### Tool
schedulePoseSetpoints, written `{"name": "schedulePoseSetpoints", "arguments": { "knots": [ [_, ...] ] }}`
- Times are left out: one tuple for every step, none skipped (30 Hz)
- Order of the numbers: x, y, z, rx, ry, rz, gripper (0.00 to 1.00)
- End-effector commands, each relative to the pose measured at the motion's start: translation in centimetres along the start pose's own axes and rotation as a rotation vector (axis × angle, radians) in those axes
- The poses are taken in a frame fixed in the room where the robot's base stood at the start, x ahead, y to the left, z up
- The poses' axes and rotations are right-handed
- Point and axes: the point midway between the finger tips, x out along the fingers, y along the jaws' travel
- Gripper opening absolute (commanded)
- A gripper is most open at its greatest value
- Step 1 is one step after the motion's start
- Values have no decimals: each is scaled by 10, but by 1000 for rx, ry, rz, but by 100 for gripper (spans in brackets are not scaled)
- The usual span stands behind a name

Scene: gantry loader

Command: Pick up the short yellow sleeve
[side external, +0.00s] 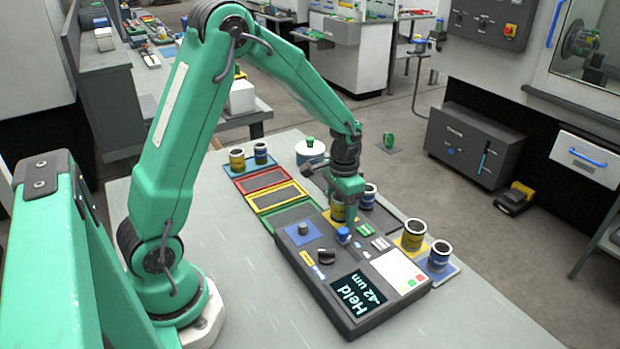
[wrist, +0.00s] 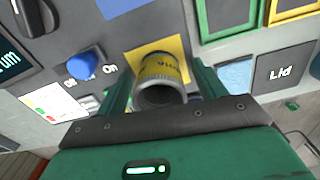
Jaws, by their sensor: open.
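A yellow sleeve with a grey rim stands upright on a yellow square (wrist: 176,45) of the grey gauge unit. In the wrist view the sleeve (wrist: 160,72) sits between the two green fingers of my gripper (wrist: 163,62), with its open end facing the camera. I cannot tell whether the fingers touch it. In the side view my gripper (side external: 346,200) is directly above and around this sleeve (side external: 338,213), hiding its upper part. Other yellow sleeves stand at the back left (side external: 237,159) and on a yellow pad (side external: 406,246) at the right (side external: 414,232).
Blue sleeves stand behind my gripper (side external: 369,196), at the right (side external: 440,256) and at the back left (side external: 261,153). The gauge unit (side external: 335,265) has knobs and a display reading "Held". Coloured framed trays (side external: 277,198) lie to its left. The table front (side external: 225,250) is clear.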

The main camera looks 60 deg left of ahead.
Motion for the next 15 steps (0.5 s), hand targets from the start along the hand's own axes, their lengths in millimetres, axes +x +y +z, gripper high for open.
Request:
{"name": "schedulePoseSetpoints", "arguments": {
  "knots": [
    [1, 0, 0, 0, 0, 0, 70],
    [1, 0, 0, 0, 1, 0, 70],
    [1, 0, 0, 0, 1, 0, 70],
    [1, 0, 0, 0, 1, 0, 70],
    [1, 0, 0, 0, 1, 0, 70],
    [1, 0, 0, 0, 1, 0, 70],
    [1, 0, 0, 0, 1, 0, 70],
    [1, 0, 0, 0, 1, 0, 70],
    [1, 0, 0, 0, 1, 0, 70],
    [1, 0, 0, 0, 1, 0, 70],
    [1, 0, 0, 0, 1, 0, 70],
    [1, 0, 0, 0, 1, 0, 70],
    [1, 0, 0, 0, 1, 0, 70],
    [1, 0, 0, 0, 1, 0, 70],
    [1, 0, 0, 0, 1, 0, 70]
  ]
}}
